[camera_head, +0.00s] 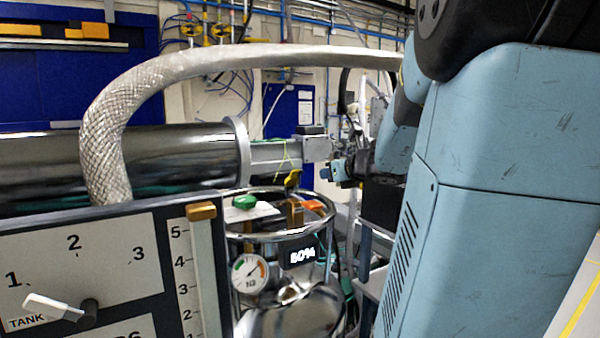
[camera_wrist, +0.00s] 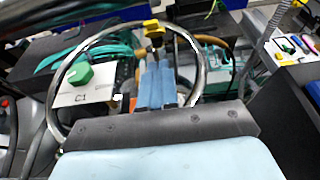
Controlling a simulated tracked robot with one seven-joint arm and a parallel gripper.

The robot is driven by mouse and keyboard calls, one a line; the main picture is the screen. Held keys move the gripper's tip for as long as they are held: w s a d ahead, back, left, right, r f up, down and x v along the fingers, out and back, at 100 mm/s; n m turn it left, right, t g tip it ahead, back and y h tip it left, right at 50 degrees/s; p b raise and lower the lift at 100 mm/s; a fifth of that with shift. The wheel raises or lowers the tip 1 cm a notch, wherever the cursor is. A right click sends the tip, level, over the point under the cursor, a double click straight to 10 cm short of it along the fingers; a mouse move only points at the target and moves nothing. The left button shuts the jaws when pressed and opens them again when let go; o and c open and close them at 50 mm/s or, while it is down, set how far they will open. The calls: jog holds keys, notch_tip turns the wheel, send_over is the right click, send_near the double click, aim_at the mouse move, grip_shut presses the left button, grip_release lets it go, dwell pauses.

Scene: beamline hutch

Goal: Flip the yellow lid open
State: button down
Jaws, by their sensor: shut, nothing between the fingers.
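A small yellow part, which looks like the yellow lid (camera_head: 293,178), sits above the chrome-ringed vessel in the head view. It shows in the wrist view (camera_wrist: 153,26) at the top middle, above a dark stem, just beyond my fingertips. Whether it is hinged or how far it is open cannot be told. My gripper (camera_head: 327,173) is shut and empty, to the right of the yellow part in the head view, with a gap between. In the wrist view its blue fingers (camera_wrist: 157,85) lie together inside the chrome ring, pointing toward the yellow part.
The chrome ring (camera_head: 235,232) surrounds the vessel top. A green knob (camera_head: 244,202) and orange knob (camera_head: 313,206) sit near it. A gauge (camera_head: 249,273) and a 60% display (camera_head: 302,254) are below. A braided hose (camera_head: 105,150) arches over; a lever panel (camera_head: 80,265) stands left.

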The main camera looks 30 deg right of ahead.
send_near(298, 170)
jog(key=w+f, duration=0.4)
jog(key=shift+w+r, duration=0.45)
jog(key=shift+w, duration=0.35)
jog(key=shift+w+r, duration=0.4)
jog(key=shift+w, duration=0.4)
jog(key=shift+w+r, duration=0.5)
jog(key=shift+w, duration=0.25)
jog(key=shift+w+r, duration=0.5)
jog(key=shift+w, duration=0.25)
jog(key=shift+r, duration=0.2)
